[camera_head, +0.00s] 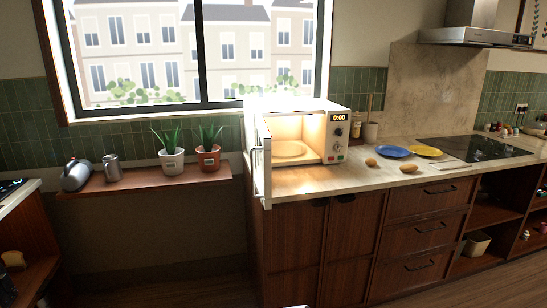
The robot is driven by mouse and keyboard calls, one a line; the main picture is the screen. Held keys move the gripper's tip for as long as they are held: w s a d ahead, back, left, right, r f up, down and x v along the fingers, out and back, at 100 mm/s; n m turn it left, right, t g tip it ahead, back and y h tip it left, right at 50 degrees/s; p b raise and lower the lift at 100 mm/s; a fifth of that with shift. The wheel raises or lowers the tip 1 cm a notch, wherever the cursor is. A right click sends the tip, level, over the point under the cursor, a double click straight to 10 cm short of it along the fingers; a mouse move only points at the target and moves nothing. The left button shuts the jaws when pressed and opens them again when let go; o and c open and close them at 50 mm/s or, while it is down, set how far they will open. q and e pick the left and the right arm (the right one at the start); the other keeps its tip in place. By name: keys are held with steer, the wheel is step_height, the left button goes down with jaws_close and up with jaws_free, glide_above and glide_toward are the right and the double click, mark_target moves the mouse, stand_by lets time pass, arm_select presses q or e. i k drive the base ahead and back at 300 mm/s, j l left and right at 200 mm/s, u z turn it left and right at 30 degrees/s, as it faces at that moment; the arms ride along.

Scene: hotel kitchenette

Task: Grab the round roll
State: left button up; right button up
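Two small brown rolls lie on the pale countertop to the right of the open microwave. The rounder roll (371,162) is nearer the microwave. The other roll (408,168) looks a little longer and lies to its right, near the counter's front edge. The two are apart, and nothing covers them. Neither of my grippers can be made out in the head view.
The white microwave (339,154) is lit inside, its door (264,160) swung open toward me. Blue (393,151) and yellow (426,151) plates lie behind the rolls. A dark cooktop (483,149) is farther right. Potted plants stand on the left shelf (130,184). Open floor lies in front.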

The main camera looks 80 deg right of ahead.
mark_target(371, 162)
steer(key=z, duration=3.6)
